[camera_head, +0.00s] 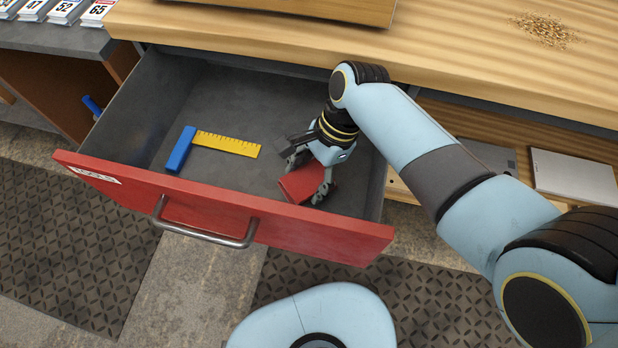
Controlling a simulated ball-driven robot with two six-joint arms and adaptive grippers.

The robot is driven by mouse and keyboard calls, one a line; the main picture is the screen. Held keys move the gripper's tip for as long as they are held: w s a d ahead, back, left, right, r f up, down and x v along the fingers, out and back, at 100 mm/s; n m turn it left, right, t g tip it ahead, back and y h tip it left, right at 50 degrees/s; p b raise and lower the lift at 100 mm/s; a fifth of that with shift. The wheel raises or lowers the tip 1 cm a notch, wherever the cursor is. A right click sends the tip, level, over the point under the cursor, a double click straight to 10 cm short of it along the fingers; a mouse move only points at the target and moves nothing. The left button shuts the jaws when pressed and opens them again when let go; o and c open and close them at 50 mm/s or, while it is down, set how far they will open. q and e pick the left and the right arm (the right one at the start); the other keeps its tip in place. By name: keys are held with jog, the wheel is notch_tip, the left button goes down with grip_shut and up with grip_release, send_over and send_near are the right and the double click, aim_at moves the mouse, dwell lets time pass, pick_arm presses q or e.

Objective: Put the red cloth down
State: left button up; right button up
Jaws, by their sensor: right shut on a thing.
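The red cloth (301,184) is a small folded red piece inside the open drawer, in its right part near the front panel. My right gripper (309,180) reaches down into the drawer and is shut on the red cloth. I cannot tell whether the cloth touches the drawer floor. The drawer (222,104) has a grey inside and a red front panel with a metal handle. My left gripper is not in view.
A blue and yellow try square (226,143) lies in the drawer, left of the cloth. The wooden worktop (450,50) overhangs the drawer's back and carries a pile of grains (545,29). Numbered cards (66,10) lie at upper left.

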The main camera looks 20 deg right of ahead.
jog(key=shift+f, duration=0.25)
jog(key=shift+f, duration=0.15)
jog(key=o, duration=1.1)
jog(key=p+v, duration=0.3)
jog(key=v, duration=0.9)
jog(key=shift+r, duration=0.25)
